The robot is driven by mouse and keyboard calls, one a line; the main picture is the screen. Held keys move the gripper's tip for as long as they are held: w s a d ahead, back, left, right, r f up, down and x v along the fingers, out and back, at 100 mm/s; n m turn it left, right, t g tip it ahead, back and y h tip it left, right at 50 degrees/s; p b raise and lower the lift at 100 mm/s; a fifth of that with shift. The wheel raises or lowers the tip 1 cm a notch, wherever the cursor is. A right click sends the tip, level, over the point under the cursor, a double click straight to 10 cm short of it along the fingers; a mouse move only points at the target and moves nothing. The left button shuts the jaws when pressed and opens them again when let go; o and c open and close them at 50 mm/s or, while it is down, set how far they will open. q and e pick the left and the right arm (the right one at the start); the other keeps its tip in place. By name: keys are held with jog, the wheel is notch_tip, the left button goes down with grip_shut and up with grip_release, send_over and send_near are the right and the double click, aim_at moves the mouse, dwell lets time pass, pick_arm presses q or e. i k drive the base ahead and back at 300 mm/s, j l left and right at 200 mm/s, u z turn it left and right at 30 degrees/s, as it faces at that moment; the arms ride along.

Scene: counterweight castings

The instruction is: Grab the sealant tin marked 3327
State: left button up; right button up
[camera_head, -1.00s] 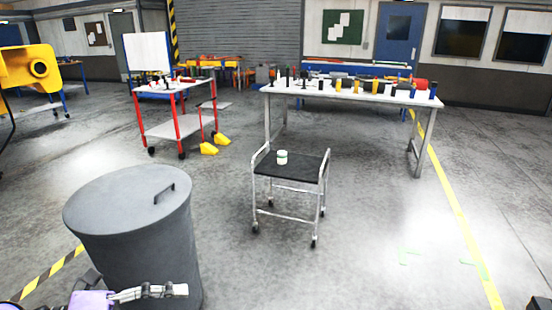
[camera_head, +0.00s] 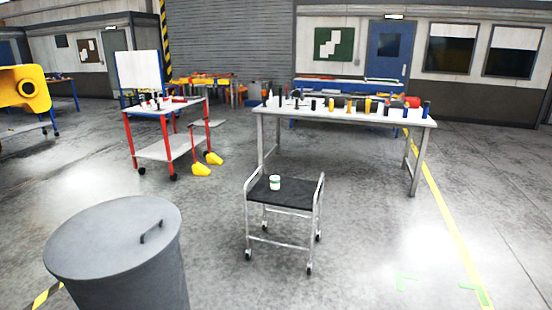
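A small white tin with a greenish band (camera_head: 275,183) stands upright on the black top of a wheeled metal cart (camera_head: 292,196) in the middle of the view. Its marking is too small to read, so I cannot tell whether it is 3327. Several bottles and tins (camera_head: 340,104) stand on a long white table (camera_head: 300,115) behind the cart; their markings are also too small to read. Neither of my grippers is in view.
A grey lidded bin (camera_head: 120,240) stands close at the front left. A red-framed cart (camera_head: 165,150) with items on top stands at the back left, with yellow wedges (camera_head: 208,162) beside it. The floor at the right is clear, crossed by a yellow line (camera_head: 450,220).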

aim_at(274, 181)
jog(key=i, duration=3.3)
